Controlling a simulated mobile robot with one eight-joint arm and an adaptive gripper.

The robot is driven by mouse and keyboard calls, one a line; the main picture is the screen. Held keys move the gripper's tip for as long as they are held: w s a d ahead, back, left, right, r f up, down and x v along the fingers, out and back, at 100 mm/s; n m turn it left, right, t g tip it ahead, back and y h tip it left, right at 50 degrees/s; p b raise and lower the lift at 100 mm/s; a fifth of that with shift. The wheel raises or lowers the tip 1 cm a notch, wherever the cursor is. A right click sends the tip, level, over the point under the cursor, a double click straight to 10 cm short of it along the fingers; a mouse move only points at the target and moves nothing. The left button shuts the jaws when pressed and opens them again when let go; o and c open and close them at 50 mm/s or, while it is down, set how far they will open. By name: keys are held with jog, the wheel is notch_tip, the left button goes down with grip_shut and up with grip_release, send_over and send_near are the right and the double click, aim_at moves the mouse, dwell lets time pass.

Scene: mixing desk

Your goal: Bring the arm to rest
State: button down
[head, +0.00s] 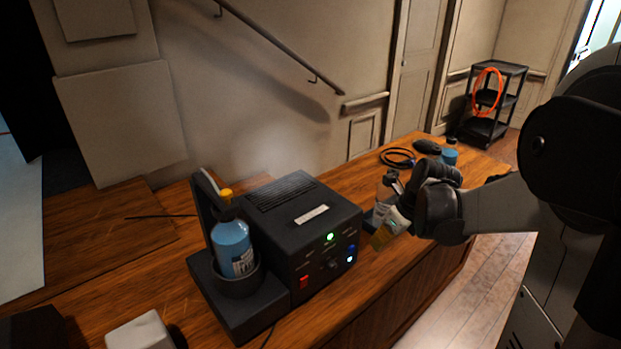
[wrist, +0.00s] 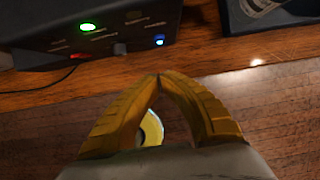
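My gripper (head: 379,243) is at the end of my arm, to the right of the black control box, over the front part of the desk. In the wrist view its two yellow-brown fingers (wrist: 158,77) come together at the tips, and nothing shows between the tips. A pale yellow-rimmed round shape (wrist: 150,128) shows through the gap behind the tips; I cannot tell what it is. My arm reaches in from the right.
The black box (head: 300,222) has lit green and blue lamps. A blue bottle (head: 232,248) stands in the holder to its left. Another blue bottle (head: 449,156), a dark rounded object (head: 427,147) and a coiled cable (head: 397,157) are behind my gripper. A white block (head: 140,331) lies front left.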

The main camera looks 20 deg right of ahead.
jog(key=s+a+r+n+t, duration=0.1)
jog(key=s+a+r+n, duration=0.2)
jog(key=a+n, duration=0.3)
jog(key=s+a+r+n+t+h, duration=0.1)
jog(key=s+a+r+n, duration=0.2)
jog(key=n, duration=1.2)
jog(key=s+a+r+n+t, duration=0.1)
jog(key=s+a+r+n, duration=0.2)
jog(key=s+a+n, duration=0.4)
jog(key=shift+s+a+n+h, duration=0.35)
jog(key=shift+a+n, duration=0.5)
jog(key=shift+n, duration=1.15)
